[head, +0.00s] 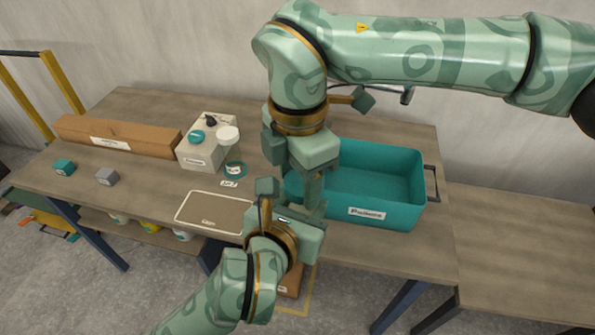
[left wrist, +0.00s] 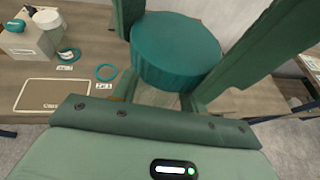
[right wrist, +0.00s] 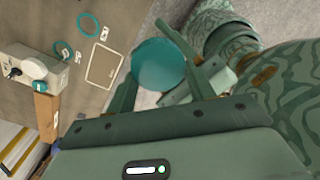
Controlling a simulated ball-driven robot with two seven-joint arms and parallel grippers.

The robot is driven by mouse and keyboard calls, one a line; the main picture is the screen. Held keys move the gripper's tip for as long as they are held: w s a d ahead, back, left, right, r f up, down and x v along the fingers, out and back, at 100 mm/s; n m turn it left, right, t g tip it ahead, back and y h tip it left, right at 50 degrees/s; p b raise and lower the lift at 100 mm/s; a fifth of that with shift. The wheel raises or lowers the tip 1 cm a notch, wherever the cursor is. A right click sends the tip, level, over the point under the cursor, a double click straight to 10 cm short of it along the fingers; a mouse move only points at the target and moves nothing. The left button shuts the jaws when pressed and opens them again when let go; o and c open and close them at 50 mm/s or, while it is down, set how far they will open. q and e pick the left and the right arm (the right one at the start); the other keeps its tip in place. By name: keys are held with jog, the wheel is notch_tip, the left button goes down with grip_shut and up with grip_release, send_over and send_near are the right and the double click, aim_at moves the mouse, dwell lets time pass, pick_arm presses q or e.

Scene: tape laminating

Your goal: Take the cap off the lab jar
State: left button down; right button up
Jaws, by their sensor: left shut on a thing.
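A teal round cap (left wrist: 175,50) fills the space between the fingers of my left gripper (left wrist: 185,70) in the left wrist view. In the right wrist view the cap's flat top (right wrist: 158,65) lies between the spread fingers of my right gripper (right wrist: 150,70). In the head view my right gripper (head: 314,190) comes down from above and my left gripper (head: 285,195) reaches up from below. The two meet in front of the teal bin. My left gripper is shut on the lab jar. The jar's body is mostly hidden by the grippers.
The teal bin (head: 409,210) stands close behind my grippers. A pale box (head: 201,157) with round items on top, a teal ring (head: 236,170), a bordered mat (head: 213,213) and a long cardboard box (head: 120,139) lie to the left. The right tabletop is bare.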

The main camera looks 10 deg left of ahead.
jog(key=n, duration=0.6)
jog(key=shift+w+r+n, duration=0.1)
jog(key=shift+r+n, duration=0.05)
jog(key=shift+n, duration=0.25)
jog(key=n, duration=0.6)
jog(key=shift+s+d+n, duration=0.2)
jog(key=shift+d+n, duration=0.05)
jog(key=shift+n, duration=0.05)
jog(key=shift+s, duration=0.1)
jog(key=o, duration=1.1)
jog(key=shift+c, duration=0.2)
jog(key=shift+d, duration=0.1)
